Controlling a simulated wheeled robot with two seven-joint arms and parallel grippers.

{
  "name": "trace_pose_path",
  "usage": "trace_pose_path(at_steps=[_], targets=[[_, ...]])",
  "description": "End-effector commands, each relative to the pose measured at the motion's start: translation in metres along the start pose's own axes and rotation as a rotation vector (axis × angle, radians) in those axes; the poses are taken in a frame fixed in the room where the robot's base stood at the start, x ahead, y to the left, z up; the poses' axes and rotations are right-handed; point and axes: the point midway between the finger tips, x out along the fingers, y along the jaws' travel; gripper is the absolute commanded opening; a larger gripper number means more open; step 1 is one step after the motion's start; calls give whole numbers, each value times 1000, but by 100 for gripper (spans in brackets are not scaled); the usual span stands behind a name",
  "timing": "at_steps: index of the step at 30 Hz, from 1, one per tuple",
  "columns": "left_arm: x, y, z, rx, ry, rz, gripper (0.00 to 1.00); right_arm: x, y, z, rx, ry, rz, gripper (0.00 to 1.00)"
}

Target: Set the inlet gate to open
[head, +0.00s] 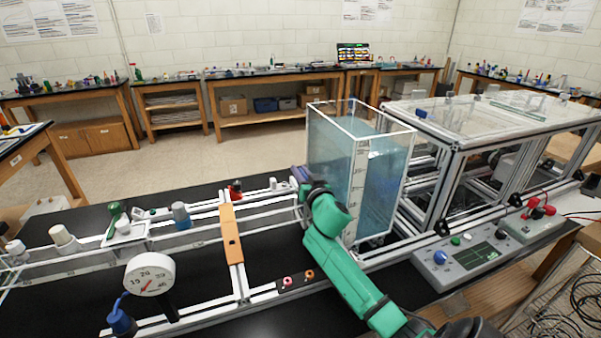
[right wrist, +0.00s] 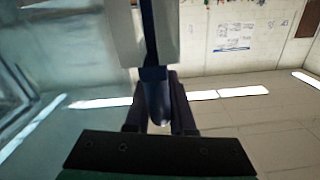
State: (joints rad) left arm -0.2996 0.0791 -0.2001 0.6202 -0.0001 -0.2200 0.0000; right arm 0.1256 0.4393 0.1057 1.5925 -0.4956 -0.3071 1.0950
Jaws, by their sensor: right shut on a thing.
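My right gripper (head: 300,176) is at the near left side of the water tank (head: 359,192), at the end of the green arm. In the right wrist view its two dark fingers (right wrist: 160,112) are shut on a dark blue handle (right wrist: 153,75). The handle runs up past a pale grey block (right wrist: 148,38). It appears to be the inlet gate's handle, but my arm and gripper hide the gate in the head view, so its setting cannot be told. My left gripper is not in view.
A white rail with valves and a round dial gauge (head: 150,274) runs left of the tank. An orange bar (head: 231,235) crosses it. A control box (head: 465,258) with knobs stands at right, before a clear-topped frame (head: 490,118). Open floor lies behind the bench.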

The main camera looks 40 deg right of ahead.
Motion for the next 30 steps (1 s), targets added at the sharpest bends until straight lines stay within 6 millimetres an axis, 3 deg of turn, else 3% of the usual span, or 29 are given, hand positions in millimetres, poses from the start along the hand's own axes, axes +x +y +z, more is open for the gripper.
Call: trace_pose_path(at_steps=[8, 16, 25, 26, 27, 28, 30], targets=[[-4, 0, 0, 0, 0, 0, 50, 0, -2, -2, 3, -2, -3, 0], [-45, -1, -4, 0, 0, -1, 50, 0, -11, -49, 3, 2, -2, 0], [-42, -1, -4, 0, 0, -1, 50, 0, -11, -49, 2, 4, -4, 0], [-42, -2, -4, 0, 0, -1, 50, 0, -11, -48, 2, 4, -4, 26], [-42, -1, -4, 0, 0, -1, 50, 0, -11, -48, 2, 3, -3, 41], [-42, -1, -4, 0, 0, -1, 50, 0, -10, -48, 2, 3, -3, 50], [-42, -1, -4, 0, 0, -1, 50, 0, -10, -48, 1, 2, -3, 50]])
